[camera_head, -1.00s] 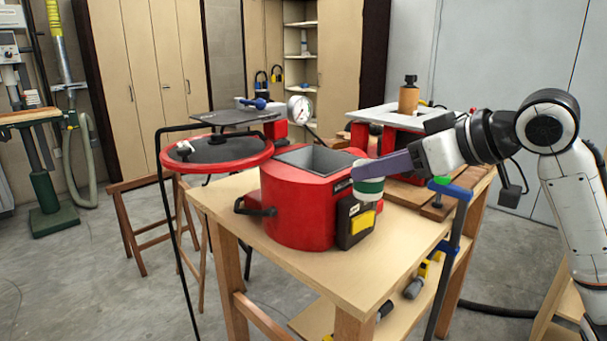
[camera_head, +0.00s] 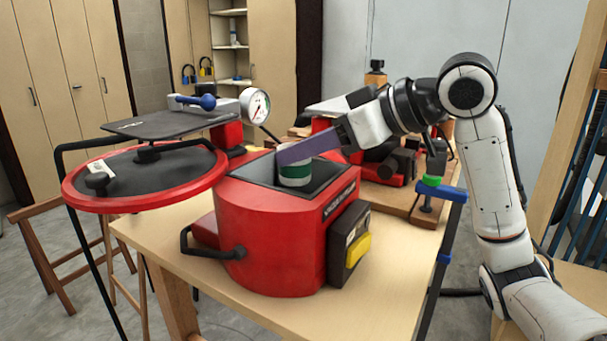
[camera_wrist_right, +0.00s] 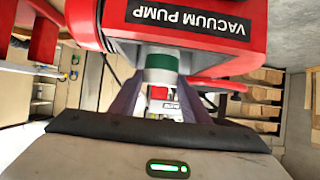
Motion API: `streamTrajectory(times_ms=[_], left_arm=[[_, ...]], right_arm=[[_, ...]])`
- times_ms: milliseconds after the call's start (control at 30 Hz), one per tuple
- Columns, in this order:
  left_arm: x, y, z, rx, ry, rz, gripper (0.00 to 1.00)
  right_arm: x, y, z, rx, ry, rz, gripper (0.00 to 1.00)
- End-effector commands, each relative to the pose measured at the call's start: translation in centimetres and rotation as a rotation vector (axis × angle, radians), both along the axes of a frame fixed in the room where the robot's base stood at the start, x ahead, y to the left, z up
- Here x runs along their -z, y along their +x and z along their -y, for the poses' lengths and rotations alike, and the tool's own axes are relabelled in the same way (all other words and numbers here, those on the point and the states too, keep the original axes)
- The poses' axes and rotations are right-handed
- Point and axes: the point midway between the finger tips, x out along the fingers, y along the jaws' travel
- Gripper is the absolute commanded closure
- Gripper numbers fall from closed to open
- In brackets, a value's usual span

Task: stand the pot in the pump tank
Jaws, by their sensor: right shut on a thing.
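The pot (camera_head: 295,172) is a small white cup with a green band, and it looks upright. My right gripper (camera_head: 300,152), with long purple fingers, is shut on it near its top. The red pump tank (camera_head: 270,235) stands on the workbench with its square dark opening facing up. In the head view the pot overlaps this opening; I cannot tell how far down it is or whether it touches the floor inside. The right wrist view shows the pot (camera_wrist_right: 161,68) between the fingers, near the tank's "VACUUM PUMP" label (camera_wrist_right: 190,17). My left gripper is not in view.
The round red-rimmed lid (camera_head: 140,180) is swung aside left of the tank. A pressure gauge (camera_head: 256,105) stands behind the opening. A blue clamp (camera_head: 445,192) is at the bench's right edge. The bench top (camera_head: 385,265) is clear at the front right.

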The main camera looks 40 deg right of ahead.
Motion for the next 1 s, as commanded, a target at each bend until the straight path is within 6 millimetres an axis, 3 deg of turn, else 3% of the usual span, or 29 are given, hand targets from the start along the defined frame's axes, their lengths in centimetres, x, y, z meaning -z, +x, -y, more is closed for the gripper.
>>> streamTrajectory(times_ms=[33,200,1000], left_arm=[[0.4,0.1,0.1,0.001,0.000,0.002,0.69],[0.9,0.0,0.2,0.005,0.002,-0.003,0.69],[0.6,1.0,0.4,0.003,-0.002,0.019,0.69]], right_arm=[[1.3,0.0,-0.1,-0.001,0.001,-0.004,0.81],[3.3,0.0,-0.1,-0.001,0.001,-0.002,0.81],[4.5,0.0,0.0,0.000,0.000,0.001,0.81]])
